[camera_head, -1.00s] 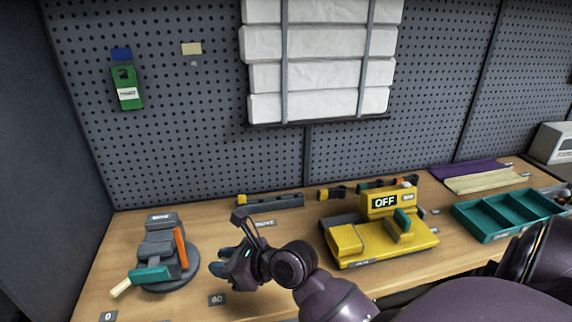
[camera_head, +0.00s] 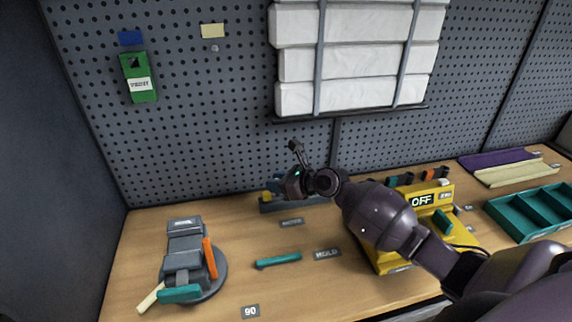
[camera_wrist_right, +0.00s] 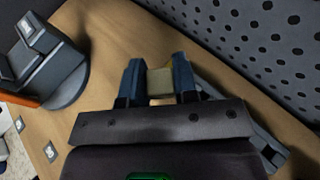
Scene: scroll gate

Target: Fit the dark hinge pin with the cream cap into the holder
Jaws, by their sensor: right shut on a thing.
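My right gripper (camera_head: 284,186) is at the grey rack (camera_head: 300,205) at the back of the bench, which has a yellow part (camera_head: 267,195) at its left end. In the right wrist view its two blue fingers (camera_wrist_right: 159,82) are shut on a small tan-cream block (camera_wrist_right: 160,84). I cannot tell if this block is the cream cap; a dark pin body is not clear to see. The fingers and arm hide part of the rack. Which fixture is the holder I cannot tell; a grey clamp (camera_head: 184,243) with an orange lever stands on a round base at left. My left gripper is not in view.
A teal bar (camera_head: 278,261) lies on the bench beside the HOLD label (camera_head: 327,254). A yellow fixture with an OFF sign (camera_head: 422,201) stands right, partly behind my arm. A teal tray (camera_head: 520,237) is further right. The pegboard (camera_head: 225,120) rises behind the rack.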

